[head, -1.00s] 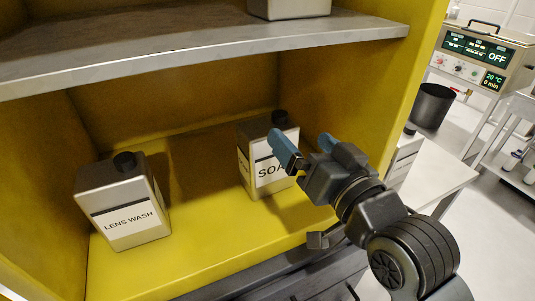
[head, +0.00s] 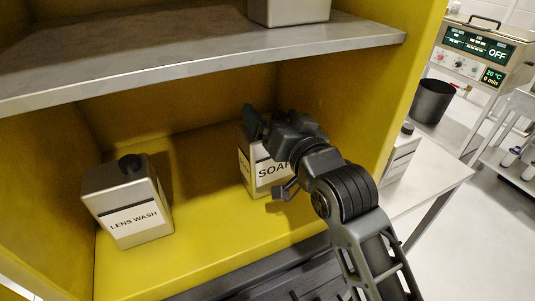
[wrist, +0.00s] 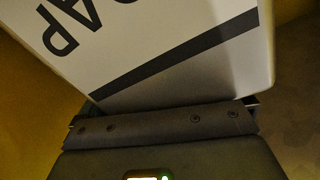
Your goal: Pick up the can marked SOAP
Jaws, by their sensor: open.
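The SOAP can (head: 258,178), a metal can with a white label, stands upright on the yellow floor of the cabinet, right of its middle. Its top is mostly hidden behind my gripper in the head view. My gripper (head: 268,122) is open at the top of this can, with one finger showing at its upper left. The other finger is not clearly seen. In the wrist view the can's label (wrist: 160,35), with part of its lettering and a black stripe, fills the top, close to the gripper body. I cannot tell whether the fingers touch the can.
A LENS WASH can (head: 130,215) stands to the left, apart from the SOAP can. A grey shelf (head: 200,58) runs above, with another can (head: 290,10) on it. The cabinet's right wall (head: 395,110) is close to my arm. Another container (head: 402,150) stands outside, right.

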